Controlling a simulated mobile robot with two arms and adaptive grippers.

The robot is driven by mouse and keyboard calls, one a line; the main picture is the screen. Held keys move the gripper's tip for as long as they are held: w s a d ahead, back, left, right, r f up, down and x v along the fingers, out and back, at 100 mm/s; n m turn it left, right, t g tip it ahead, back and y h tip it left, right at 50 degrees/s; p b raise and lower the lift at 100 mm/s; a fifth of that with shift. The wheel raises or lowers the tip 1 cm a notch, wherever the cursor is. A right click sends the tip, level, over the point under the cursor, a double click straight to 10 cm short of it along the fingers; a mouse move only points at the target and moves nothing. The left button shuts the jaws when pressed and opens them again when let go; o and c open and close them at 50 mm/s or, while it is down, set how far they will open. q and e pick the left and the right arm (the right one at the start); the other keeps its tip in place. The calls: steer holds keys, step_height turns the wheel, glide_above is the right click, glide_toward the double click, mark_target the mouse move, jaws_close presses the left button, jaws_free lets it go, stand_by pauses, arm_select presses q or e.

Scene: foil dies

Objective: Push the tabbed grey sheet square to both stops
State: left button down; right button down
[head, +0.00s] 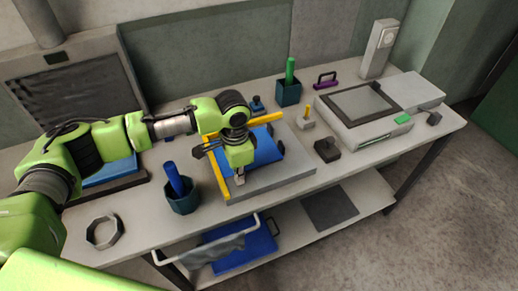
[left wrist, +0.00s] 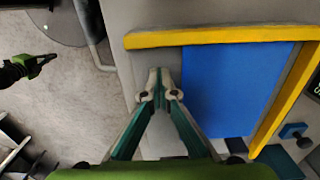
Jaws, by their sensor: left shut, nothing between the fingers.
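A flat blue sheet (head: 265,147) lies on a grey plate (head: 290,178) with yellow stop bars along its left (head: 223,187) and back (head: 262,121). I see no clearly grey sheet or tab. In the left wrist view the blue sheet (left wrist: 230,85) reaches the upper bar (left wrist: 220,36), while a grey strip separates it from the right bar (left wrist: 287,95). My left gripper (head: 239,181) is shut and empty, low over the plate beside the sheet's front edge; its fingertips (left wrist: 160,88) show there. My right gripper (left wrist: 42,62) appears over the floor, its jaws unclear.
A dark pot with a blue handle (head: 182,195) stands left of the plate, near a grey ring (head: 104,231). Behind are a pot with a green handle (head: 289,88) and a small stamp-like block (head: 306,119). A dark block (head: 327,150) and a flat machine (head: 365,115) stand right.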

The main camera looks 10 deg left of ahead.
arm_select(q)
steer(key=shift+f, duration=0.55)
steer(key=shift+r+p, duration=0.1)
steer(key=shift+p, duration=0.4)
stand_by(0.9)
steer(key=shift+w+a, duration=0.6)
steer(key=shift+w, duration=0.3)
steer(key=shift+w+a, duration=0.55)
steer(key=shift+w, duration=0.3)
steer(key=shift+s+d+p, duration=0.3)
steer(key=shift+s+p, duration=0.2)
steer(key=shift+p, duration=0.35)
step_height(320, 180, up, 8)
steer(key=p, duration=0.8)
